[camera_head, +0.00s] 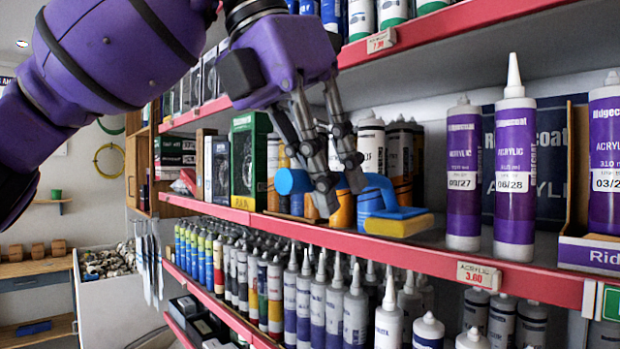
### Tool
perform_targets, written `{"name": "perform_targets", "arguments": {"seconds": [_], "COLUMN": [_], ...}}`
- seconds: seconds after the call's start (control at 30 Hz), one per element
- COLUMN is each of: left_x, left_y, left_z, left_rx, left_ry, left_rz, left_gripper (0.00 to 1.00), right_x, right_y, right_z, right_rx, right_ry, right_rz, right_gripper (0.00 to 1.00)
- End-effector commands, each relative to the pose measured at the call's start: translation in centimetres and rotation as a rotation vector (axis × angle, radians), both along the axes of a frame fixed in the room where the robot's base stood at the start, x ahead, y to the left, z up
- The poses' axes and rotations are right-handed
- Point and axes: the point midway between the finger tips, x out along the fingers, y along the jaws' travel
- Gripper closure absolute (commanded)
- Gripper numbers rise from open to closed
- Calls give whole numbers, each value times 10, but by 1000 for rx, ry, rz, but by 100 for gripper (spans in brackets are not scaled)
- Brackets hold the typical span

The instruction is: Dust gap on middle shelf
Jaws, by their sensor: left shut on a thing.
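My left gripper (338,192) reaches in from the upper left, fingers pointing down, at the front of the middle shelf (432,257). It is shut on a blue tool (402,212) with a yellow block (398,225) at its right end. The fingers hide part of the tool's handle. The yellow block is low at the shelf's front edge; I cannot tell whether it touches the shelf. A gap shows between the orange and white cartridges (371,148) and the purple acrylic cartridges (463,175). My right gripper is not in view.
Another purple cartridge (515,165) and an open cardboard box (590,250) stand to the right. Dark boxes (248,160) stand left of the gripper. The lower shelf is full of cartridges (305,300).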

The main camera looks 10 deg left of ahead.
Motion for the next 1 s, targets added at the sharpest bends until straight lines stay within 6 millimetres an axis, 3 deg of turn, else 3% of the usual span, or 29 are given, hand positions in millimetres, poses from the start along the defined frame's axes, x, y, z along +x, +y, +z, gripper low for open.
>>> {"name": "perform_targets", "arguments": {"seconds": [1.0], "left_x": [66], "left_y": [-49], "left_z": [1], "left_rx": [-2], "left_ry": [-2], "left_rz": [-1], "left_gripper": [100], "right_x": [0], "right_y": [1], "right_z": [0], "right_rx": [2], "right_ry": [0], "right_rz": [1], "right_gripper": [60]}}
